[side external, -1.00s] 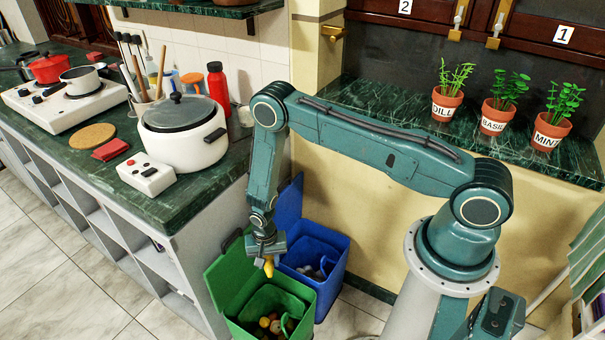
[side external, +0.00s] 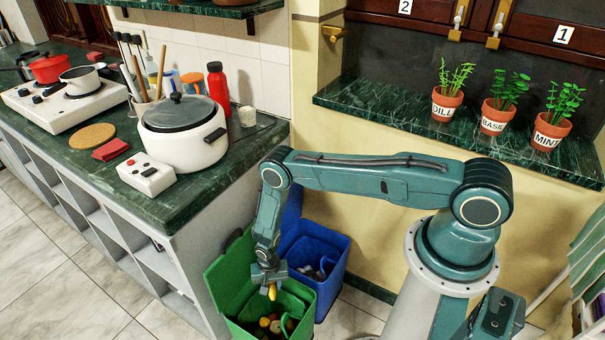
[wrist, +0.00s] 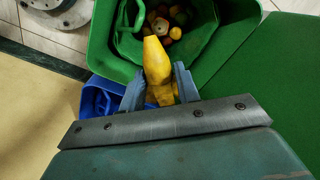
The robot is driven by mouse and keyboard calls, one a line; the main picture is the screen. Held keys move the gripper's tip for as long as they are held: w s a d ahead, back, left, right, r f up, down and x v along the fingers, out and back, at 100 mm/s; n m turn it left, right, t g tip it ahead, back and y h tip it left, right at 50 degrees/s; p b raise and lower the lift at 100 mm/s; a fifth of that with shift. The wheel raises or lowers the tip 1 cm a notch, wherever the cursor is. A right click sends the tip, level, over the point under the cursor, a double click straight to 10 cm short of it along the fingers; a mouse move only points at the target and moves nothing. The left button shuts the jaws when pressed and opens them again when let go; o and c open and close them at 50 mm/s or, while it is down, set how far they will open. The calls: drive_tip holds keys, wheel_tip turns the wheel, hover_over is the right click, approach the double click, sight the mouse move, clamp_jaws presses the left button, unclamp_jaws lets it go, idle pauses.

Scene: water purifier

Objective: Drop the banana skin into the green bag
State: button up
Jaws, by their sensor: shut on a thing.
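The yellow banana skin (wrist: 157,60) is held between the two fingers of my gripper (wrist: 160,88) in the wrist view. In the side view the skin (side external: 272,292) hangs below my gripper (side external: 269,276), over the green bag's opening. The green bag (wrist: 207,58) lines an open green bin (side external: 226,274) and holds several round orange and brown scraps (wrist: 170,20). Its rim also shows in the side view (side external: 291,301). The skin's lower end appears at or just above the bag's mouth; I cannot tell the exact height.
An open blue bin (side external: 325,251) with grey contents stands right behind the green bin. The counter (side external: 205,195) with a white pot (side external: 183,140) is to the left. A shelf with potted herbs (side external: 446,102) is at the upper right. Tiled floor lies around the bins.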

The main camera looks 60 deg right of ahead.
sight(272, 285)
drive_tip(key=shift+f, duration=0.15)
drive_tip(key=shift+f, duration=2.8)
drive_tip(key=o, duration=1)
drive_tip(key=shift+o, duration=0.2)
drive_tip(key=shift+r, duration=0.15)
drive_tip(key=shift+r, duration=6.75)
